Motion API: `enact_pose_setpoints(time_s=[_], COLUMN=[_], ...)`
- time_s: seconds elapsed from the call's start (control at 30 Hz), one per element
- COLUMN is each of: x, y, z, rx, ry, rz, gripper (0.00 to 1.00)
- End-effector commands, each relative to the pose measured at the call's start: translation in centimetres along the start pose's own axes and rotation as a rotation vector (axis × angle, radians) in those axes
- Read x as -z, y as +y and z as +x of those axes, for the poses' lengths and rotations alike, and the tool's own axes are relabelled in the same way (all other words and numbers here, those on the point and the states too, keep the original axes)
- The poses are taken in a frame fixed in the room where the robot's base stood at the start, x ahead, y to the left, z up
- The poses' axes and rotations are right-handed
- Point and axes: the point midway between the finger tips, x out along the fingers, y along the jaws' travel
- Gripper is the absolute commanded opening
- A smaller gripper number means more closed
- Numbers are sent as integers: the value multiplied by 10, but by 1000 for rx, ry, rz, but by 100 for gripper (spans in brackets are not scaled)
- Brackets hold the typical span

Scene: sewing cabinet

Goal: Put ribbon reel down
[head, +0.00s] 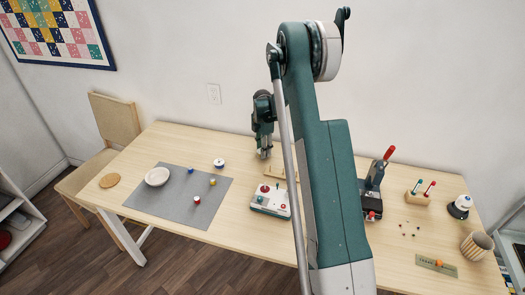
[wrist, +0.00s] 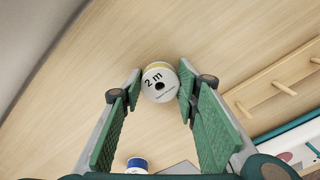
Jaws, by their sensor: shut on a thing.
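A ribbon reel (wrist: 160,84) with a white face marked "2 m" and a yellowish edge sits between my fingertips in the wrist view. My gripper (wrist: 160,88) is shut on it, a green finger on each side. In the head view my gripper (head: 264,154) points down at the back of the wooden table (head: 215,250), behind a wooden peg rack. The reel is too small to make out clearly there. I cannot tell whether it touches the tabletop.
A blue-and-white reel (head: 219,163) stands to the left, also in the wrist view (wrist: 137,163). The peg rack (wrist: 268,90) is at right. A grey mat (head: 160,205) holds a white bowl (head: 157,177) and several spools.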

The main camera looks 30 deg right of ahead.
Motion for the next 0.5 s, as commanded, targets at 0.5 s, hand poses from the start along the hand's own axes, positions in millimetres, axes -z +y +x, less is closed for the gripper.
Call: enact_pose_setpoints(time_s=[0.5], x=[0], y=[0], z=[-1], rx=[0], ry=[0], rz=[0], gripper=[46])
